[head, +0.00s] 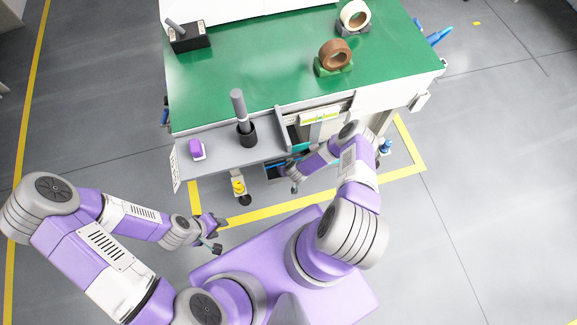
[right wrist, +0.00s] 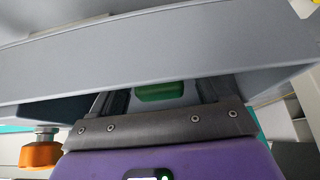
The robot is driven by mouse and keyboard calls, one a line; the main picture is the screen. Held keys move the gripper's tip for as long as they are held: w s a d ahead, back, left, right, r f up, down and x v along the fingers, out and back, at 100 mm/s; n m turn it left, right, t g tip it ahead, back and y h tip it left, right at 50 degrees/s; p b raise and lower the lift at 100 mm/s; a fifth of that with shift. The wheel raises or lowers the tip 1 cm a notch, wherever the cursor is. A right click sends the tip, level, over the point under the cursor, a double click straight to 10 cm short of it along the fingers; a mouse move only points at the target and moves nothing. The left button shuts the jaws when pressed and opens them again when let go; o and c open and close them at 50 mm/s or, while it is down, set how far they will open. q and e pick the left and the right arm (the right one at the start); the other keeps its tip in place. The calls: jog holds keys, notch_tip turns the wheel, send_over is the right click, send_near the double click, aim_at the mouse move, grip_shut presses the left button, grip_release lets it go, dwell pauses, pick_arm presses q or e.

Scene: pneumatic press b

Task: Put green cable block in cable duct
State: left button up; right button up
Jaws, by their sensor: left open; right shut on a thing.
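The green cable block (right wrist: 160,91) shows in the right wrist view, between the dark fingers of my right gripper, which is shut on it. A broad grey panel (right wrist: 150,55) hides the fingertips and the block's upper part. In the head view my right gripper (head: 290,177) is low at the front of the workbench, beside the grey ledge; the block cannot be made out there. My left gripper (head: 215,241) is open and empty over the floor, left of my base. I cannot tell which part is the cable duct.
The workbench (head: 245,75) has a green top with tape rolls (head: 333,54) and a black box (head: 188,37). Its grey ledge (head: 220,160) carries a purple piece (head: 196,148) and a dark upright cylinder (head: 246,133). An orange foot (right wrist: 40,155) shows in the right wrist view.

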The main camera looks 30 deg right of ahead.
jog(key=o, duration=1.1)
jog(key=shift+f, duration=0.1)
jog(key=p+v, duration=0.5)
jog(key=v, duration=0.7)
jog(key=shift+p, duration=0.35)
jog(key=shift+s, duration=0.1)
